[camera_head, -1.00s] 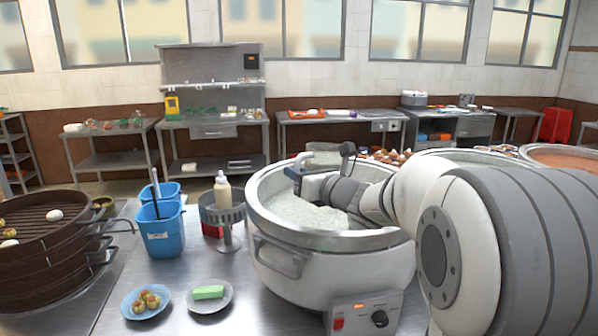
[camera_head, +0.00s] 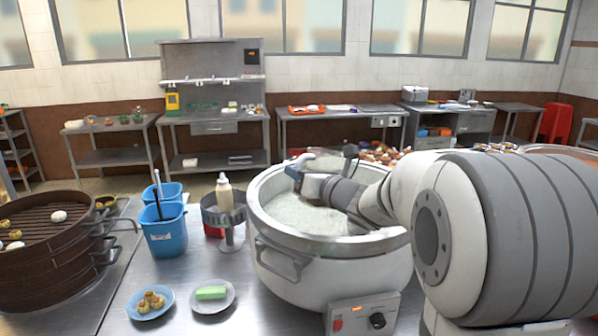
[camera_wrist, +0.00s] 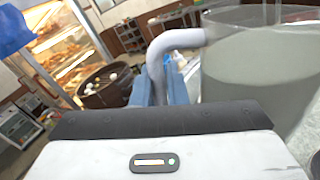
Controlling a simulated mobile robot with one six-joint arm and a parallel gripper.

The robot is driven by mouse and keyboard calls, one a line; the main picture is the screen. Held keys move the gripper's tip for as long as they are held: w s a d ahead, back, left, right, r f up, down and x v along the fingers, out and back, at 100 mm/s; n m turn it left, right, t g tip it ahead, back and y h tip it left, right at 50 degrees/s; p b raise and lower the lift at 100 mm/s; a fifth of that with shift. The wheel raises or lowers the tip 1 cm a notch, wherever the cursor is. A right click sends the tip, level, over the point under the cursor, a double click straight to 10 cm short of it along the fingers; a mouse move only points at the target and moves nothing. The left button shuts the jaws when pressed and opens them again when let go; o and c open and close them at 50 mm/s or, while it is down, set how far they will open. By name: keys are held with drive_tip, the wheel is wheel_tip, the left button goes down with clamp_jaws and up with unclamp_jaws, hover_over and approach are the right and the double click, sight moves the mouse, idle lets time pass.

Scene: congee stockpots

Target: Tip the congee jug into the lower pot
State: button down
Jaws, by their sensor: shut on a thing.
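The congee jug (camera_wrist: 255,75) is clear, with pale grey congee inside, at the right of the wrist view. My gripper (camera_wrist: 162,82) is shut on its curved grey handle (camera_wrist: 182,38). In the head view the jug (camera_head: 322,161) is beyond my gripper (camera_head: 296,171), partly hidden by my wrist. The jug appears over the far side of a large white pot (camera_head: 330,262) with pale congee in it. The jug's tilt and its height above the pot are hard to tell. No pouring stream shows. The pot's right side is hidden by my arm.
Left of the pot stand a bottle in a grey holder (camera_head: 225,212), blue containers (camera_head: 163,230) and a dark steamer (camera_head: 50,262). Two small plates (camera_head: 212,295) lie in front. Another pot (camera_head: 560,148) shows behind my arm at right.

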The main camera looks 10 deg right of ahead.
sight(303, 158)
drive_tip(key=shift+r+m+p, duration=0.4)
drive_tip(key=shift+r+p, duration=0.3)
drive_tip(key=shift+p, duration=0.3)
drive_tip(key=shift+w+d+r+m+p, duration=0.2)
drive_tip(key=shift+r+m+p, duration=0.45)
drive_tip(key=shift+p, duration=0.95)
drive_tip(key=shift+w+d+r+m+p, duration=0.1)
drive_tip(key=shift+d+r+m+p, duration=0.3)
drive_tip(key=shift+m+p, duration=0.85)
drive_tip(key=shift+w+d+r+m+p, duration=0.5)
drive_tip(key=shift+d+r+m+p, duration=0.45)
drive_tip(key=shift+p, duration=2.45)
drive_tip(key=shift+w+f+m, duration=0.1)
drive_tip(key=shift+f+m, duration=0.25)
drive_tip(key=shift+w+d+f+m, duration=0.2)
drive_tip(key=shift+w+d+m, duration=0.7)
drive_tip(key=shift+d+m, duration=0.75)
drive_tip(key=shift+w+d+f+m, duration=0.2)
drive_tip(key=shift+w+d+m, duration=0.7)
drive_tip(key=shift+d+m, duration=0.7)
drive_tip(key=shift+w+d+f+m, duration=0.2)
drive_tip(key=shift+w+d+m, duration=0.7)
drive_tip(key=shift+d+m, duration=0.7)
